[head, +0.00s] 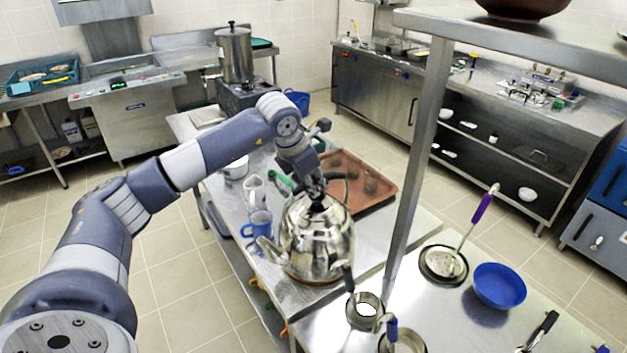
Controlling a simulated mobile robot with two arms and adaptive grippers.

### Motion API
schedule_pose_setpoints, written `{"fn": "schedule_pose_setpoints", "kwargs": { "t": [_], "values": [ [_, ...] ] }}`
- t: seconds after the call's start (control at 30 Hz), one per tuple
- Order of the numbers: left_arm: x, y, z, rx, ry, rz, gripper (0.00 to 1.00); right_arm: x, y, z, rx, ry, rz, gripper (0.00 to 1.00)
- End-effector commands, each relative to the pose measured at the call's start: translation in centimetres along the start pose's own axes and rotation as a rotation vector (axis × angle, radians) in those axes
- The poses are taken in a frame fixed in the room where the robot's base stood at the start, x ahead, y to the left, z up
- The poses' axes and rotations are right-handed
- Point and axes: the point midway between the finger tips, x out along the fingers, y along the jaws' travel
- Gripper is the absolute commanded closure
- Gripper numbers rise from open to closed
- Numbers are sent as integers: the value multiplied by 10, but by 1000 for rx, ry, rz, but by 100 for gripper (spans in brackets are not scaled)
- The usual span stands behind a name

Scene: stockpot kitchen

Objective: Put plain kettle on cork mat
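The plain kettle (318,238) is a shiny steel kettle with a dark handle, upright near the front of the steel table. Its spout points left. A thin brown edge, which looks like the cork mat (293,277), shows under its base; the kettle hides the rest. I cannot tell whether the base touches it. My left gripper (317,193) reaches down from above to the kettle's top, at the handle. Its fingers are small and dark there, and I cannot tell whether they are closed on the handle. My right gripper is not in view.
A steel post (418,160) rises to the right. Metal cups, a strainer (443,264) and a blue bowl (499,286) occupy the right table.

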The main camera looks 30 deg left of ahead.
Motion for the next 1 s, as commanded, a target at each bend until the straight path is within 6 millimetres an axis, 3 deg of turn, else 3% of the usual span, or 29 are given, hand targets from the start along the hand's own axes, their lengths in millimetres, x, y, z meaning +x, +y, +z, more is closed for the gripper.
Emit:
{"fn": "schedule_pose_setpoints", "kwargs": {
  "t": [0.47, 0.57, 1.0],
  "values": [
    [-4, 0, 1, 0, -1, 0, 61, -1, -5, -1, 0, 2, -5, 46],
    [-17, 1, 1, 0, -4, 1, 61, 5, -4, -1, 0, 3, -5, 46],
    [-105, 0, 1, 0, -3, 1, 61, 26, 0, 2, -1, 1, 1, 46]
  ]
}}
